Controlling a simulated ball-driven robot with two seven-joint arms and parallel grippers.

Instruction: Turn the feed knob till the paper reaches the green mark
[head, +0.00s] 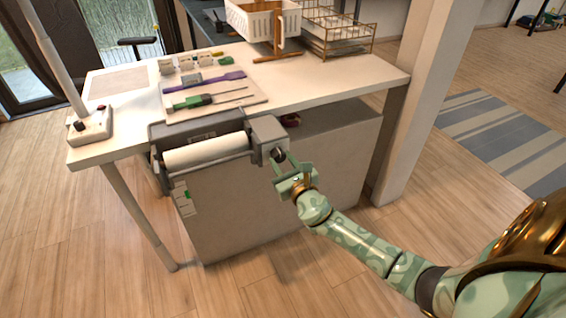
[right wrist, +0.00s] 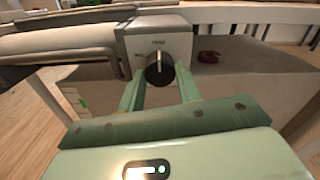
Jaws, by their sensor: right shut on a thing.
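The feed knob (right wrist: 158,72) is black and round, with a pale pointer line, on the front of a grey housing (head: 268,134). My right gripper (head: 281,161) is at the knob, its two green fingers on either side of it and shut on it. The right wrist view shows the fingers (right wrist: 159,88) reaching up to the knob. The white paper roll (head: 206,151) lies in the grey feeder left of the housing. A strip with a green mark (head: 186,195) hangs below the roll on the cabinet front. The paper's lower edge is hard to make out. My left gripper is not in view.
The feeder is at the front edge of a white table (head: 330,80). A tray with a green-handled tool (head: 205,100) and a purple tool lies on top. A white basket (head: 263,20) and wire rack (head: 335,35) stand behind. A dark red object (right wrist: 208,57) sits right of the housing.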

